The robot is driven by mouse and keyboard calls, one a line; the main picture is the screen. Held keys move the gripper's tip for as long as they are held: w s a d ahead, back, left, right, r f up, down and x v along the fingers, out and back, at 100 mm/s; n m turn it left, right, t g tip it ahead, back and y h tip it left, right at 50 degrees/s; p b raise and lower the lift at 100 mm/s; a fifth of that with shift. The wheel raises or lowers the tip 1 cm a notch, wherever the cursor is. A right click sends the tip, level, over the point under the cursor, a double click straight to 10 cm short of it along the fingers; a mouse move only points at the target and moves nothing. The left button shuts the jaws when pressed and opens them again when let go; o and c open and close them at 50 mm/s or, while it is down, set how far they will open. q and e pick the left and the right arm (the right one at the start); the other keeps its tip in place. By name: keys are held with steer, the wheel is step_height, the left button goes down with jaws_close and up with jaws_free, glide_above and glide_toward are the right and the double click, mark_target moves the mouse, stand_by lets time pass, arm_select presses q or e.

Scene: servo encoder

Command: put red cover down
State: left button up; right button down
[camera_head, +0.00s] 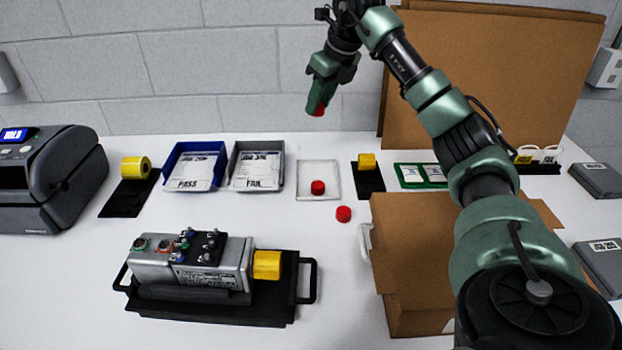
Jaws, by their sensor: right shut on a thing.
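My right gripper (318,98) is raised above the back of the table, pointing down. It is shut on a red cover (318,110), of which only the lower end shows below the fingers. A second red cover (318,187) lies in the clear square tray (302,195). A third red cover (344,214) lies on the bare table just outside that tray's front right corner. The held cover is above and apart from the tray and the table. My left gripper is not in view.
A servo unit with a yellow cap (267,265) sits on a black carrier (305,285) in front. Blue PASS bin (170,160) and grey FAIL bin (280,160) stand left of the clear tray. An open cardboard box (410,250) stands at right, under my arm.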

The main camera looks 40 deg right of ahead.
glide_above(315, 178)
steer(key=s, duration=0.2)
steer(key=f, duration=1.5)
steer(key=shift+w+d, duration=0.1)
steer(key=shift+w, duration=0.15)
step_height(315, 178, down, 4)
steer(key=shift+f, duration=0.15)
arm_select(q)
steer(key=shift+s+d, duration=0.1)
arm_select(e)
steer(key=shift+f, duration=0.15)
steer(key=c, duration=1.1)
jaws_free()
steer(key=shift+f, duration=0.1)
steer(key=shift+r, duration=0.2)
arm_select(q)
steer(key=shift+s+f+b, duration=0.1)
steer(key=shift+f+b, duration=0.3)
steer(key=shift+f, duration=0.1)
arm_select(e)
steer(key=v, duration=1.2)
